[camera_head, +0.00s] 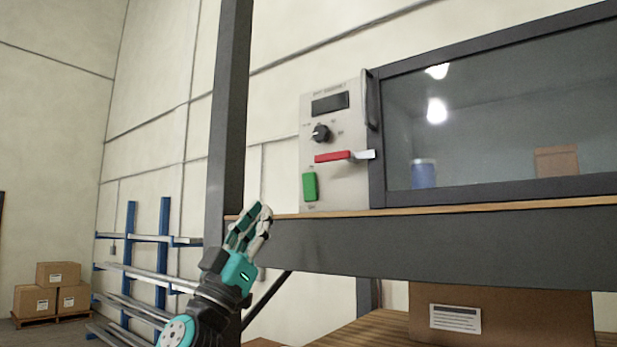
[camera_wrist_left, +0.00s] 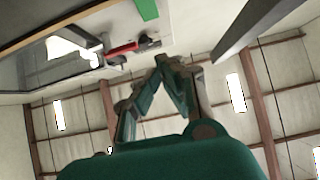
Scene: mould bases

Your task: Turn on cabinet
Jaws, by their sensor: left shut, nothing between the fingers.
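The cabinet's control panel (camera_head: 337,187) is beige, with a dark display (camera_head: 330,103), a black knob (camera_head: 321,133), a red-handled lever (camera_head: 333,157) and a green switch (camera_head: 310,186). The cabinet (camera_head: 500,110) has a dark frame, a glass door and a vertical handle (camera_head: 371,100). My left gripper (camera_head: 261,213) is shut and empty, below and left of the green switch, apart from it. In the left wrist view its fingertips (camera_wrist_left: 168,62) meet; the red lever (camera_wrist_left: 122,48) and green switch (camera_wrist_left: 146,9) lie beyond them. My right gripper is not in view.
The cabinet stands on a shelf with a wooden edge (camera_head: 450,210) and a dark beam. A dark post (camera_head: 228,120) rises just left of the panel. A cardboard box (camera_head: 540,312) sits below. A blue rack (camera_head: 165,240) and stacked boxes (camera_head: 58,272) stand far left.

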